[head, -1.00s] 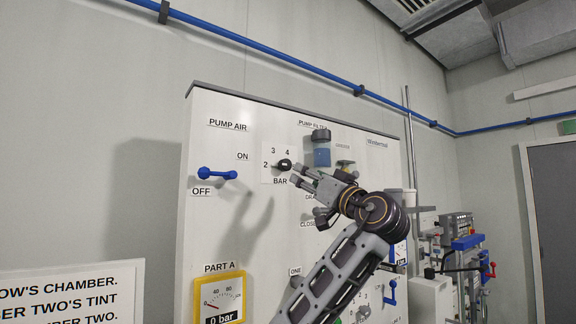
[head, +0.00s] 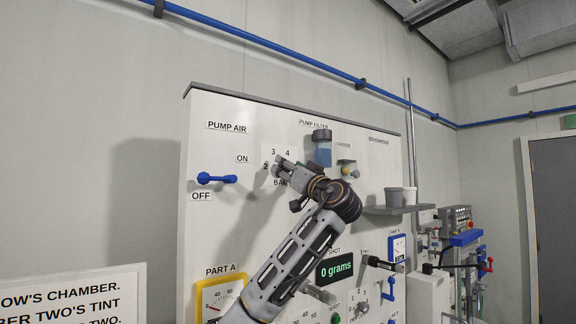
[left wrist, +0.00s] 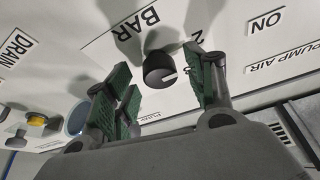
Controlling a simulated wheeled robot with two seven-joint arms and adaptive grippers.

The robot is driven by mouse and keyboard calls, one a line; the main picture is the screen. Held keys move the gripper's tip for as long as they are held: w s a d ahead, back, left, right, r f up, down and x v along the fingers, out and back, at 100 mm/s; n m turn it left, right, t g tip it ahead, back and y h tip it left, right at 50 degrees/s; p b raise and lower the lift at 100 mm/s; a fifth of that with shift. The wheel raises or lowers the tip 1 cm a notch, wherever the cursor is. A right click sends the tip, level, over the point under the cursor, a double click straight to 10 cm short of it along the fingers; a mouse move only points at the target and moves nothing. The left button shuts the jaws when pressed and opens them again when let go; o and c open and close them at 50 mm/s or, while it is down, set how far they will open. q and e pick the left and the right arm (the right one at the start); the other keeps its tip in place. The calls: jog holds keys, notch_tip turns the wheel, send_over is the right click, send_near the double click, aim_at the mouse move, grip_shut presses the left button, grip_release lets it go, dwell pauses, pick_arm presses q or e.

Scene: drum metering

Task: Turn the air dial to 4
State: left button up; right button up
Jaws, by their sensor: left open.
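The black air dial (left wrist: 160,68) with a white pointer line sits on a white plate marked BAR. In the left wrist view, which shows the panel upside down, the pointer is toward the right and slightly down; I cannot tell its exact number. In the head view, the numerals 3 and 4 (head: 281,152) show above, and my gripper hides most of the dial. My left gripper (left wrist: 158,64) is open, with its green-padded fingers on either side of the dial, apparently not pressed on it. It also shows at the plate in the head view (head: 284,184). My right gripper is not in view.
Left of the dial is the blue PUMP AIR lever (head: 216,179). Right of it are the pump filter (head: 321,148) and a yellow-knobbed fitting (head: 346,170). A shelf (head: 392,210) with cups projects further right. The PART A gauge (head: 219,295) is below.

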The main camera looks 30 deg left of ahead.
pick_arm(q)
jog(key=shift+w+a+r, duration=0.15)
jog(key=shift+w+a, duration=0.05)
jog(key=shift+a, duration=0.1)
jog(key=shift+c, duration=0.3)
jog(key=c, duration=1)
jog(key=shift+o, duration=0.2)
